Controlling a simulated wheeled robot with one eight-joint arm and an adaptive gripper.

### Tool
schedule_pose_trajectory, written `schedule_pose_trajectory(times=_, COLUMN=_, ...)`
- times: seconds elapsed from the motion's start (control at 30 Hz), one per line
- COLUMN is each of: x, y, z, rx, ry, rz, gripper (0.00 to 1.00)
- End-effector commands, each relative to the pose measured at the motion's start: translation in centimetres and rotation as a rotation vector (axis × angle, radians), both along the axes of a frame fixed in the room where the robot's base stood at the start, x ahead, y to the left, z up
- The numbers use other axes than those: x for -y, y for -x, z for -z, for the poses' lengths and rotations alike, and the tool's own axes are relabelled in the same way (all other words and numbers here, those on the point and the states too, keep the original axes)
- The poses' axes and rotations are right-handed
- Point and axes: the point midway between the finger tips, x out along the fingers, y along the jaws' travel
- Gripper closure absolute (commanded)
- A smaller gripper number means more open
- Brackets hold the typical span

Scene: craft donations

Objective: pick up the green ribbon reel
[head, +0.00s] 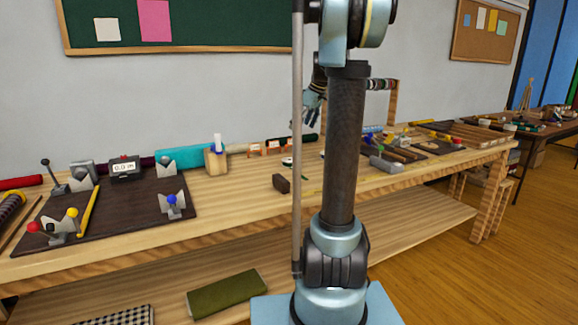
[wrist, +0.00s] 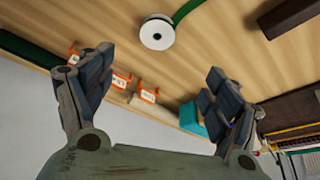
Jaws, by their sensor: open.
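The green ribbon reel (wrist: 157,33) shows in the wrist view as a white disc with a dark centre hole, lying on the wooden bench top. A strip of green ribbon (wrist: 186,10) runs from it toward the upper edge. In the head view, a small white disc (head: 287,161) beside the pole looks like the same reel, partly hidden. My gripper (wrist: 155,92) is open and empty, its fingers spread left and right. The reel lies beyond the fingertips, between their lines, untouched. In the head view my gripper (head: 312,108) is above the bench, partly behind my arm.
Orange-framed cards (head: 272,149) stand near the reel, toward the wall. A brown block (head: 281,184) lies nearer the bench front. A dark mat (head: 125,220) with tools lies left; a dark green roll (head: 302,140) lies by the wall. Bare bench surrounds the reel.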

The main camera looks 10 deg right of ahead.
Motion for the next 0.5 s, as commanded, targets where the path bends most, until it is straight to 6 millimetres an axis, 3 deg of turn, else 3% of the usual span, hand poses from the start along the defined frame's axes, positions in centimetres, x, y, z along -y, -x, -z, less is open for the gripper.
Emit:
schedule_pose_trajectory(times=0.17, x=-0.5, y=-0.8, z=1.8, rx=0.002, ry=0.000, rz=-0.006, gripper=0.18)
schedule_pose_trajectory(times=0.5, x=-2.1, y=-2.4, z=7.4, rx=0.002, ry=-0.001, rz=-0.004, gripper=0.18)
